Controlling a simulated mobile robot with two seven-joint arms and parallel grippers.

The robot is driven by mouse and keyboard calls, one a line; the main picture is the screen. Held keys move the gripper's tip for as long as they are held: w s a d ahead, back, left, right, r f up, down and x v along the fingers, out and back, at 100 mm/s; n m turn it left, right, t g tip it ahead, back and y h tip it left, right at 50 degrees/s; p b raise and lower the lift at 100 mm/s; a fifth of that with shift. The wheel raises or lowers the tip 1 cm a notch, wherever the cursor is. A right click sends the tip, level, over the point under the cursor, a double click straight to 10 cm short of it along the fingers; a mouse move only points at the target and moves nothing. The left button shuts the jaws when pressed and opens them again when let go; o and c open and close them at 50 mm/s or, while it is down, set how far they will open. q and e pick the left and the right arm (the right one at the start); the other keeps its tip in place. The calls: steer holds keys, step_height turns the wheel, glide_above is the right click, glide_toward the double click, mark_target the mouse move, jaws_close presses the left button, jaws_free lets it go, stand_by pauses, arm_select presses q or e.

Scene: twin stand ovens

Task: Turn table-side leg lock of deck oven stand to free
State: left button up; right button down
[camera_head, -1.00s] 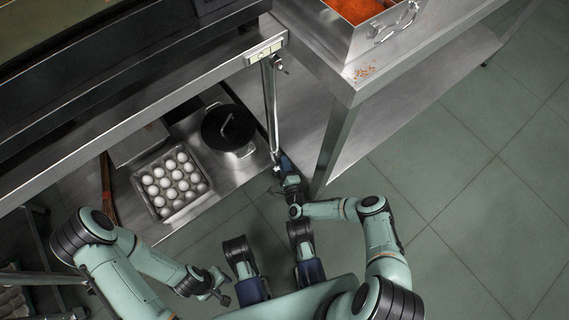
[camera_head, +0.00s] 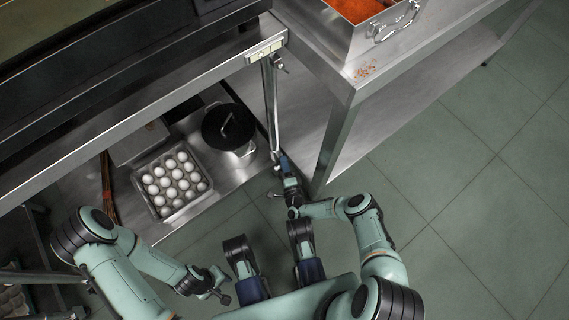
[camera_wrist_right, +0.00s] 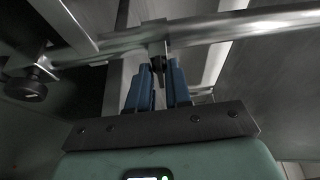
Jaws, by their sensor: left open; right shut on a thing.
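The deck oven stand has a steel leg (camera_head: 269,105) at its corner beside the table (camera_head: 338,135). My right gripper (camera_head: 281,157) is at the low end of this leg. In the right wrist view my blue fingers (camera_wrist_right: 161,75) are shut on a small dark piece, the leg lock (camera_wrist_right: 158,64), just under a metal collar on a steel tube (camera_wrist_right: 235,28). The fingers hide most of the lock, so its setting cannot be read. My left gripper (camera_head: 217,291) is open and empty, low in the head view, away from the stand.
A tray of eggs (camera_head: 172,182) and a black-lidded pot (camera_head: 229,128) stand on the stand's lower shelf, left of the leg. A steel pan of orange food (camera_head: 352,30) is on the table. The floor at right is clear. A dark round foot (camera_wrist_right: 27,87) shows in the wrist view.

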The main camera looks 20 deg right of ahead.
steer(key=shift+w+r, duration=0.15)
steer(key=shift+w, duration=0.1)
